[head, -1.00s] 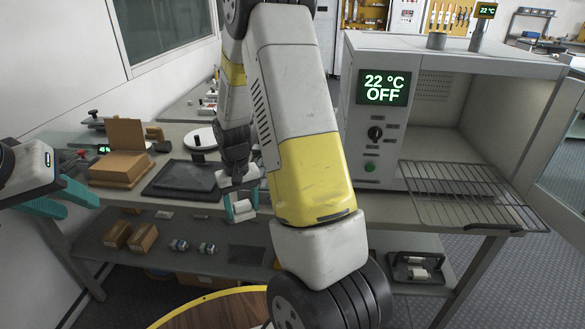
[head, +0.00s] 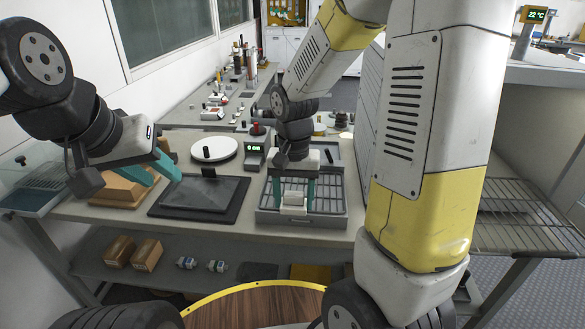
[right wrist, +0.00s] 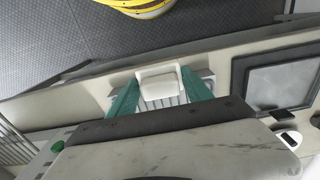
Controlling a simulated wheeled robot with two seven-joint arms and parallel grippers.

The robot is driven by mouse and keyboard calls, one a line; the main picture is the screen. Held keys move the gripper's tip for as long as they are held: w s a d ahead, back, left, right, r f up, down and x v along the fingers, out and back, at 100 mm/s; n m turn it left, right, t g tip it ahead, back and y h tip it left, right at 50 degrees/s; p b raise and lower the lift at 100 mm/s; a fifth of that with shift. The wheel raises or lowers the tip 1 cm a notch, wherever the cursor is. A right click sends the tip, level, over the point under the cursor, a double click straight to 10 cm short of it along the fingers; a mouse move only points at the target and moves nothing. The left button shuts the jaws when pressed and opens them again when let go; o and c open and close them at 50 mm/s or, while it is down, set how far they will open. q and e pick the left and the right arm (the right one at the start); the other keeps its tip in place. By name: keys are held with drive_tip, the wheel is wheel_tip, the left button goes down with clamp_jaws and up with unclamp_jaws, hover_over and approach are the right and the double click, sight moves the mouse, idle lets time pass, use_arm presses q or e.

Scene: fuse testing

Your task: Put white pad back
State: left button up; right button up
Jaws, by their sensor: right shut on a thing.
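The white pad (head: 294,197) is a small pale block between the teal fingers of my right gripper (head: 296,190). My right gripper is shut on it, pointing down over a grey slatted tray (head: 342,222) on the bench. In the right wrist view the pad (right wrist: 160,80) sits between the fingertips, with the tray's slats just below it. I cannot tell whether the pad touches the tray. My left gripper (head: 160,170) is empty, its teal fingers apart, above the bench near a brown box and a dark plate.
The dark flat plate (head: 205,195) with a black knob lies left of the tray. A white round disc (head: 214,149) and a small green display (head: 254,156) stand behind. The brown box (head: 120,187) is at left. A wire rack (head: 515,220) juts out at right.

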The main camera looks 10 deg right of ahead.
hover_over(304, 188)
drive_tip(key=shift+w+f, duration=0.1)
drive_tip(key=shift+f, duration=2.4)
drive_tip(key=shift+f, duration=0.15)
drive_tip(key=o, duration=1.3)
